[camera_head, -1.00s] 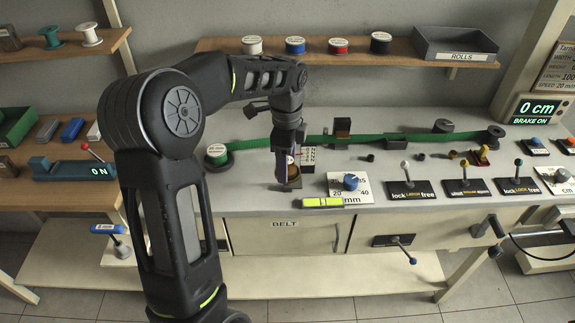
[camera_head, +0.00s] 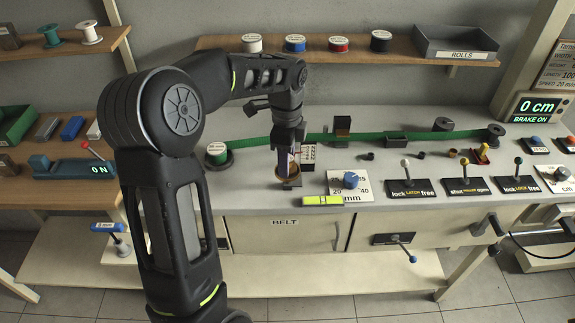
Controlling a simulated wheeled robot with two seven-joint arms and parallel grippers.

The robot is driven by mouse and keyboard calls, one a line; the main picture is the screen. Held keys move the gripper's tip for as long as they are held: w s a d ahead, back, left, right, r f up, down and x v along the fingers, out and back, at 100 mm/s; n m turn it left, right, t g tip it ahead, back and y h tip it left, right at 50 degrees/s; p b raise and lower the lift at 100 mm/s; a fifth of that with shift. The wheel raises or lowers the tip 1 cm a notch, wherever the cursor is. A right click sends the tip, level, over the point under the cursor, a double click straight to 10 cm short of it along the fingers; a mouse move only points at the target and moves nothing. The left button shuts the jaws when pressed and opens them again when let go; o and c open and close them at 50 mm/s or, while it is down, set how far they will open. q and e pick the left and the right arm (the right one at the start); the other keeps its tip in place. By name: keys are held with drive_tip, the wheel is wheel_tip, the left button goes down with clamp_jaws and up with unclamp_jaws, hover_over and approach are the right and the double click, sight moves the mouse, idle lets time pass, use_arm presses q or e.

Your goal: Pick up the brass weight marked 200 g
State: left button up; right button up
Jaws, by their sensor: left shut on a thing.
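My left gripper (camera_head: 288,170) points down over the front left of the bench and is shut on a small brownish thing, partly hidden between the fingers. Just under the fingertips is a tan and dark round holder or base (camera_head: 288,183); I cannot tell whether the held thing touches it. A small brass-coloured cylinder (camera_head: 453,153) stands to the right on the bench. Small dark cylinders (camera_head: 370,156) stand nearby. No 200 g marking can be read on any of them. My right gripper is not in view.
A green belt (camera_head: 360,138) runs along the bench behind the gripper. A blue knob (camera_head: 351,180) on a white dial plate and a yellow-green level (camera_head: 322,201) are close on the right. Lever plates (camera_head: 409,188) line the front right. A shelf with spools (camera_head: 295,45) hangs above.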

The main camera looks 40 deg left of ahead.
use_arm(q)
clamp_jaws()
drive_tip(key=shift+r, duration=0.15)
wheel_tip(320, 180, up, 10)
drive_tip(key=shift+f, duration=0.1)
idle(0.5)
idle(0.5)
